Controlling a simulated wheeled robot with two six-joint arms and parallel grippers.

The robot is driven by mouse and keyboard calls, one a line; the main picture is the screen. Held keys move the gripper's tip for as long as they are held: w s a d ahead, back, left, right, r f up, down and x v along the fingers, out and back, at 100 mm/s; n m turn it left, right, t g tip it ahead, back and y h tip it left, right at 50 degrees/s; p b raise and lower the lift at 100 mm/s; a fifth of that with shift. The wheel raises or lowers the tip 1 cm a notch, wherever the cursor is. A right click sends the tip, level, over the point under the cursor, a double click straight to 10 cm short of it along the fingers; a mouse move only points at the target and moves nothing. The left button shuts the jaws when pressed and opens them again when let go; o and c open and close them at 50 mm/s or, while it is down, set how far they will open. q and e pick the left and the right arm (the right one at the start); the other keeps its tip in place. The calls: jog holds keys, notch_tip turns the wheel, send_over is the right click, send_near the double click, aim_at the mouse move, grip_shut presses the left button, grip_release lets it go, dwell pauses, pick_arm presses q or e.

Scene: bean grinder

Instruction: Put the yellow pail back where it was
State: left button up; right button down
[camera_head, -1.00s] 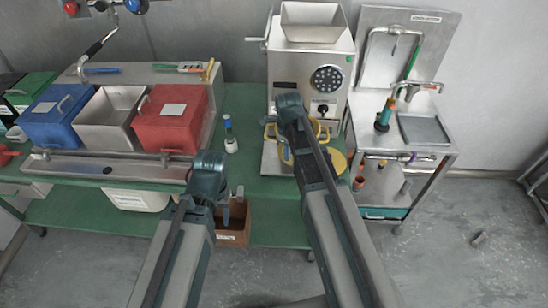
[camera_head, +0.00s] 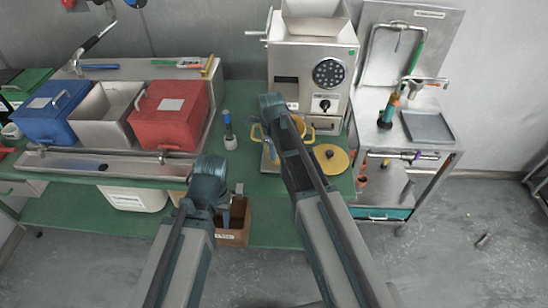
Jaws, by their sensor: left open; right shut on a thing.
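The yellow pail (camera_head: 300,126) is at the foot of the grinder (camera_head: 313,72), mostly hidden behind my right arm. Parts of its yellow rim and handles show on both sides of the arm. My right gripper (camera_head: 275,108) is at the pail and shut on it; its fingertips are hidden. A round yellow lid (camera_head: 338,164) with a dark knob lies on the green table to the right of the pail. My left gripper (camera_head: 207,178) is open and empty in front of the table, below the red bin; its fingers are hard to make out.
Blue, steel and red bins (camera_head: 170,122) stand at the left. A small bottle (camera_head: 229,132) stands between the red bin and the grinder. A brown box (camera_head: 235,232) sits on the lower shelf. A steel sink stand (camera_head: 440,150) is at the right.

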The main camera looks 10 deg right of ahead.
jog(key=shift+r, duration=0.1)
jog(key=shift+f, duration=0.25)
jog(key=c, duration=1)
grip_release()
jog(key=shift+r, duration=0.1)
jog(key=shift+r, duration=0.2)
notch_tip(320, 180, up, 12)
jog(key=p, duration=1.2)
jog(key=s+a+n, duration=0.4)
jog(key=s+n, duration=0.7)
jog(key=n, duration=0.3)
jog(key=s+a+n+g, duration=0.1)
jog(key=s+a+n, duration=0.4)
jog(key=s+n, duration=0.6)
jog(key=n, duration=0.4)
jog(key=shift+n+h, duration=0.3)
